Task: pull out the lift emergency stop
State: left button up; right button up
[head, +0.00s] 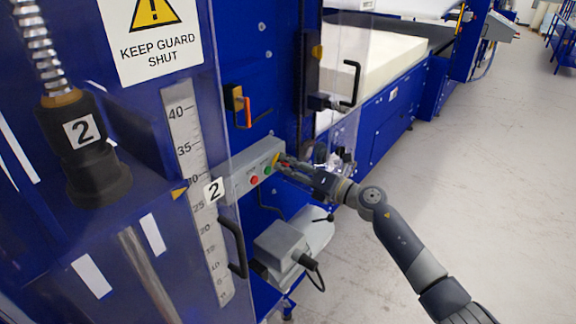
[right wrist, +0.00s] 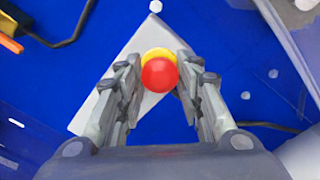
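The emergency stop, a round red button on a yellow base, shows in the right wrist view (right wrist: 159,74). It sits on the end of a grey control box (head: 240,178) on the blue machine. In the head view only a bit of its yellow base (head: 276,158) shows beside my fingers. My right gripper (head: 284,163) is at this end of the box. In the right wrist view its open fingers (right wrist: 158,62) stand on either side of the button, very close to it; I cannot tell if they touch. My left gripper is out of view.
A red button (head: 254,181) and a green button (head: 267,170) sit on the same box. A clear guard with a black handle (head: 233,248) is at left. A grey device (head: 282,245) sits below. Open floor (head: 470,180) lies to the right.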

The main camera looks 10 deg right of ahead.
jog(key=c, duration=0.4)
jog(key=shift+s+d+f, duration=0.1)
jog(key=shift+s, duration=0.05)
dwell(0.4)
jog(key=shift+s+d, duration=0.1)
jog(key=shift+s, duration=0.05)
jog(key=o, duration=1.6)
jog(key=shift+s+d, duration=0.1)
jog(key=shift+c, duration=0.2)
jog(key=o, duration=0.8)
jog(key=v, duration=0.6)
jog(key=shift+s+d+p, duration=0.25)
jog(key=shift+s+p, duration=0.1)
jog(key=shift+p, duration=0.05)
